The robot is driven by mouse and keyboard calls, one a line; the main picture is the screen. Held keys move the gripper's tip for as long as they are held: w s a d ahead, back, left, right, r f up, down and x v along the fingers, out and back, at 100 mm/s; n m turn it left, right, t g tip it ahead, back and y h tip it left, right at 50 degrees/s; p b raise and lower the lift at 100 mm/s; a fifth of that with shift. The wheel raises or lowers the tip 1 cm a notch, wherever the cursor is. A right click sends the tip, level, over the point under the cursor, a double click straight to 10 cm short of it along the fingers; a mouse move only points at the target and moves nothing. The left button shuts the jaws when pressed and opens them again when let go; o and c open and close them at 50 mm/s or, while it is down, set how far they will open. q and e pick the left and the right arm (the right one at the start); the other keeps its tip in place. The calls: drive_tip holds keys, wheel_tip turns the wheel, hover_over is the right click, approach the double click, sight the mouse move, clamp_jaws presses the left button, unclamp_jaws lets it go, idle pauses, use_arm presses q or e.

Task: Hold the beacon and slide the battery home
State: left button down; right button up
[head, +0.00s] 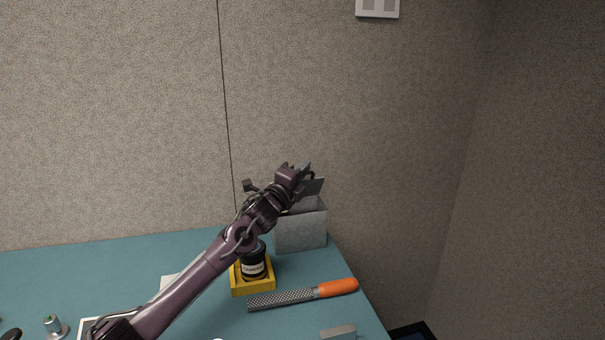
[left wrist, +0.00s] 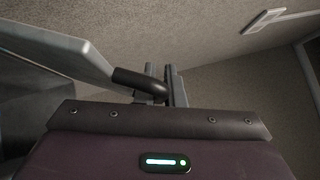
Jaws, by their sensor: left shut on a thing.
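My left gripper (head: 304,168) is raised above the grey box (head: 301,232) at the table's back right corner. The inside of the box is hidden. I cannot make out a beacon or a battery for certain. My right gripper is not in view.
A black labelled jar (head: 253,262) stands in a yellow holder (head: 253,287), partly behind my left arm. A rasp with an orange handle (head: 339,288) lies in front of the box. A grey block (head: 338,332) is at the front edge. A small knob (head: 53,325) is at left.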

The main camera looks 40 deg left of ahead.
use_arm(q)
drive_tip(key=c, duration=1.8)
unclamp_jaws()
drive_tip(key=shift+a, duration=0.1)
drive_tip(key=b+v, duration=0.2)
drive_tip(key=v, duration=0.5)
drive_tip(key=shift+s, duration=0.4)
drive_tip(key=shift+f, duration=0.1)
